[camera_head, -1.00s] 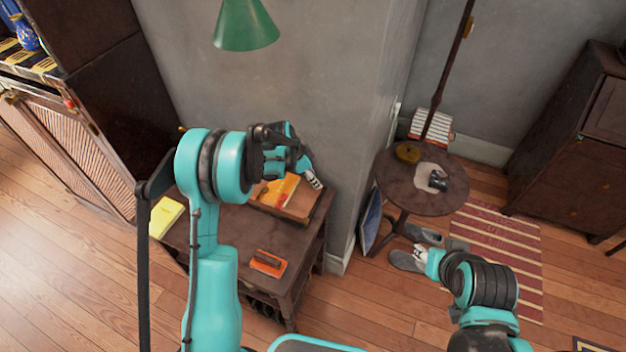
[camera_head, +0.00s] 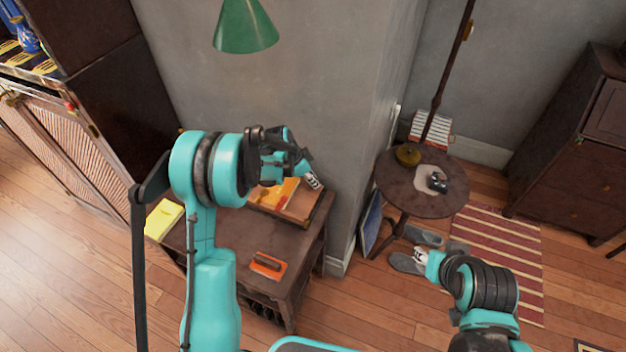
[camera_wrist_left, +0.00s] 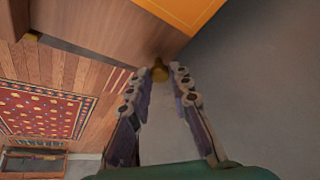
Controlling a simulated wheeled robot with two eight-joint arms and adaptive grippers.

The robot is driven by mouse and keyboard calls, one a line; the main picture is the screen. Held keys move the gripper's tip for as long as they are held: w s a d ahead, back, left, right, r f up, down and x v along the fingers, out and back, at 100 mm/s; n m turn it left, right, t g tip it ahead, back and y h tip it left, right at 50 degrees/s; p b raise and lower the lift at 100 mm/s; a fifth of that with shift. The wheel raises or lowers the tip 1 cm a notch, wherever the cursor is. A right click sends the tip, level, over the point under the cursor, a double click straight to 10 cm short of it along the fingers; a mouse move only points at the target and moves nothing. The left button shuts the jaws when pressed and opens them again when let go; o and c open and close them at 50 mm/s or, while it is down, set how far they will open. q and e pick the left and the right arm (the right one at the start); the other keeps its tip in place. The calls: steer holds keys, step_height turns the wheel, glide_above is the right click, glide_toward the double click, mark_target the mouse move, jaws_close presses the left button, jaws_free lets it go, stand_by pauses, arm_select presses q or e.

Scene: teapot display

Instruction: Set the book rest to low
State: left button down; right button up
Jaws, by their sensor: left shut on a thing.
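The book rest (camera_head: 302,207) is a brown wooden board on the dark side table, with an orange book (camera_head: 287,190) lying on it. In the left wrist view its wooden edge (camera_wrist_left: 110,32) and the orange cover (camera_wrist_left: 180,8) show at the top. My left gripper (camera_head: 314,182) is at the right rear corner of the rest. In the left wrist view, its fingertips (camera_wrist_left: 159,82) close around a small brass knob (camera_wrist_left: 159,72) at the board's corner. My right gripper (camera_head: 420,256) hangs low beside the round table; its finger opening is too small to judge.
The side table (camera_head: 235,226) also bears an orange-red tool (camera_head: 268,265) and a yellow book (camera_head: 163,217). A round table (camera_head: 400,199) with a dark cup (camera_head: 438,182) stands to the right. The grey wall (camera_head: 330,110) is close behind the rest. A green lampshade (camera_head: 245,27) hangs above.

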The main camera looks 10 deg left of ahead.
arm_select(q)
steer(key=shift+s+a+r+t, duration=0.1)
steer(key=shift+s+r+t, duration=0.25)
steer(key=shift+r+t, duration=0.25)
steer(key=shift+s+a+r+t, duration=0.1)
steer(key=shift+s+r+t, duration=0.25)
steer(key=shift+r+t, duration=0.25)
steer(key=shift+s+a+r+m+t+h+b, duration=0.15)
steer(key=shift+s+r+t+h+b, duration=0.15)
steer(key=shift+s+r+t, duration=0.5)
steer(key=shift+s+a+r+m+t+h+b, duration=0.15)
steer(key=shift+s+r+t+h+b, duration=0.2)
steer(key=shift+s+r, duration=0.75)
steer(key=c, duration=1.4)
jaws_free()
steer(key=shift+s, duration=0.1)
steer(key=shift+o, duration=0.2)
steer(key=shift+r, duration=0.1)
steer(key=v, duration=1.2)
